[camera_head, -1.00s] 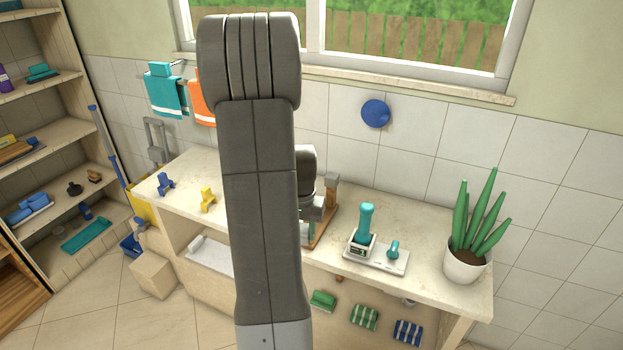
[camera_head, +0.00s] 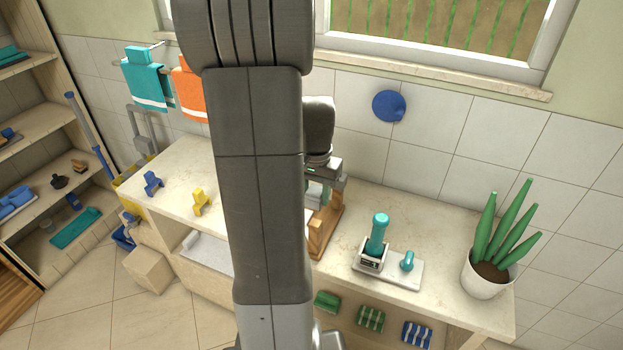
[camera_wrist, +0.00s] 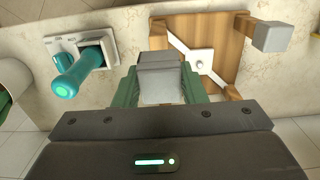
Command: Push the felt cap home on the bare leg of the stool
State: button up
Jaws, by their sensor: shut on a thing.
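The felt cap (camera_wrist: 161,80) is a pale grey block between the green fingers of my gripper (camera_wrist: 165,88) in the wrist view. The fingers are shut on it. The wooden stool (camera_wrist: 205,18) is beyond it, legs toward the camera, with a white cross brace. One leg at the right carries a grey cap (camera_wrist: 272,36); another wooden leg (camera_wrist: 236,92) stands beside the right finger. Whether a leg is under the held cap is hidden. In the head view my gripper (camera_head: 319,188) is over the stool (camera_head: 326,238), partly behind my arm.
A teal-handled device (camera_head: 377,238) and a teal knob on a white plate (camera_head: 408,264) stand right of the stool. A potted plant (camera_head: 487,275) is at the counter's right end. Blue (camera_head: 153,184) and yellow (camera_head: 201,202) small items lie left. Counter between stool and device is narrow.

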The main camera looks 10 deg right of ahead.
aim_at(315, 223)
jog(key=shift+s+r, duration=0.15)
jog(key=shift+s, duration=0.15)
jog(key=shift+f+b, duration=2.25)
jog(key=shift+f, duration=0.75)
jog(key=shift+f+b, duration=1.35)
jog(key=shift+f, duration=0.55)
jog(key=o, duration=1)
jog(key=shift+r, duration=0.1)
